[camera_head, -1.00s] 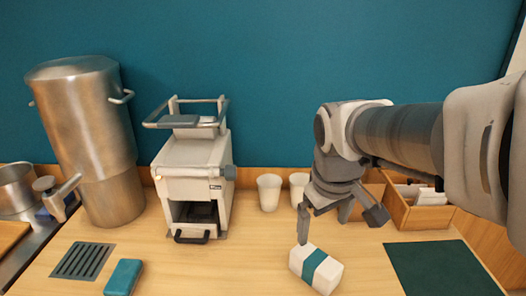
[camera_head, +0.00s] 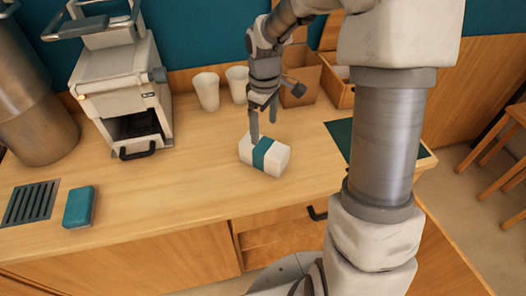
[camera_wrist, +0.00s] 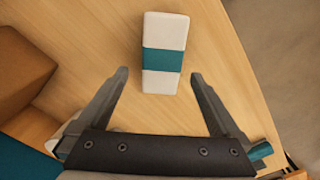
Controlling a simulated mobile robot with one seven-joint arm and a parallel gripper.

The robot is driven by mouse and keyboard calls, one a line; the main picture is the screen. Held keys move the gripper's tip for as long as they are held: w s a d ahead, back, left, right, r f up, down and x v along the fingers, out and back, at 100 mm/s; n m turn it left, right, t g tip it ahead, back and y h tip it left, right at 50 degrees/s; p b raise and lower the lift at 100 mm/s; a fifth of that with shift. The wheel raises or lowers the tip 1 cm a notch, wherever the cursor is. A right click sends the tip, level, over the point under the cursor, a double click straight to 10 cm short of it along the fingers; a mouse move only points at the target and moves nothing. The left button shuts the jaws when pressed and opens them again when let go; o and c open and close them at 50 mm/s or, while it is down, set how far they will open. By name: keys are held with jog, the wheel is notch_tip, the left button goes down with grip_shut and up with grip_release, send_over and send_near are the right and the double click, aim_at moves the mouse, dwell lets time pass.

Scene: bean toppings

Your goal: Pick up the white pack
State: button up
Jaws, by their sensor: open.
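The white pack (camera_head: 278,163) is a small white block with a teal band around its middle. It lies on the wooden counter near its front edge. In the wrist view the white pack (camera_wrist: 165,30) lies ahead of the fingertips, lengthwise between their lines, with wood showing on both sides. My gripper (camera_head: 263,122) is open and empty, just behind and above the pack in the head view. In the wrist view both fingers of my gripper (camera_wrist: 160,74) are spread wider than the pack. I cannot tell the exact height gap.
A teal block (camera_head: 79,207) and a drain grate (camera_head: 31,203) are to the left. A machine (camera_head: 118,85), white cups (camera_head: 207,91) and a brown box (camera_head: 300,85) stand behind. A dark green mat (camera_head: 342,136) lies right. Counter around the pack is clear.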

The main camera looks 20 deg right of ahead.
aim_at(264, 144)
notch_tip(264, 144, down, 6)
jog(key=shift+r, duration=0.2)
jog(key=shift+s+a+f+b, duration=0.15)
jog(key=shift+f+b, duration=0.35)
jog(key=shift+f, duration=2.2)
jog(key=shift+r, duration=0.1)
jog(key=c, duration=1.4)
